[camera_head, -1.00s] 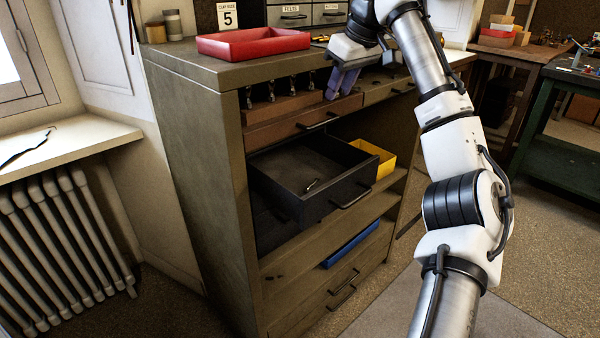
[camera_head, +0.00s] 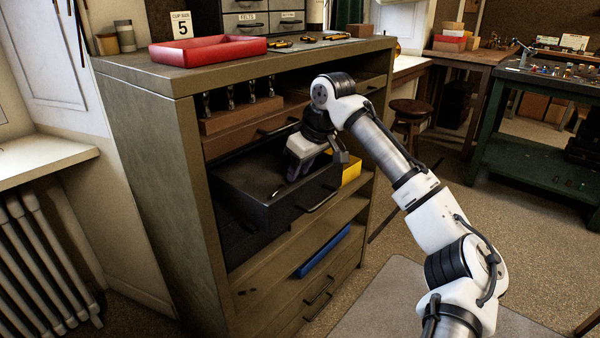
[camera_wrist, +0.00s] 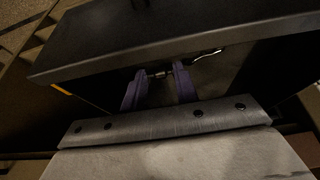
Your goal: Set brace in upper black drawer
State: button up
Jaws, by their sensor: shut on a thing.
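The upper black drawer (camera_head: 240,188) is pulled out of the olive cabinet and open at the top. My gripper (camera_head: 298,170) points down inside its right part, near the front wall. In the wrist view, my gripper's purple fingers (camera_wrist: 161,88) are closed on a small metal piece, seemingly the brace (camera_wrist: 160,73), just inside the drawer's wall (camera_wrist: 150,45). The brace's lower part and whether it touches the floor cannot be told. A small shiny metal piece (camera_head: 275,193) lies on the drawer floor to the left of my gripper.
A wooden rack with several upright metal parts (camera_head: 240,115) sits above the black drawer. A yellow bin (camera_head: 351,168) is right of the drawer, a blue tray (camera_head: 324,252) below. A red tray (camera_head: 208,51) stands on the cabinet top.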

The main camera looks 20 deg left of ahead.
jog(key=shift+f, duration=0.45)
jog(key=shift+f, duration=0.15)
jog(key=o, duration=0.7)
jog(key=shift+c, duration=0.2)
jog(key=v, duration=1.2)
jog(key=shift+p, duration=0.35)
jog(key=shift+a, duration=0.1)
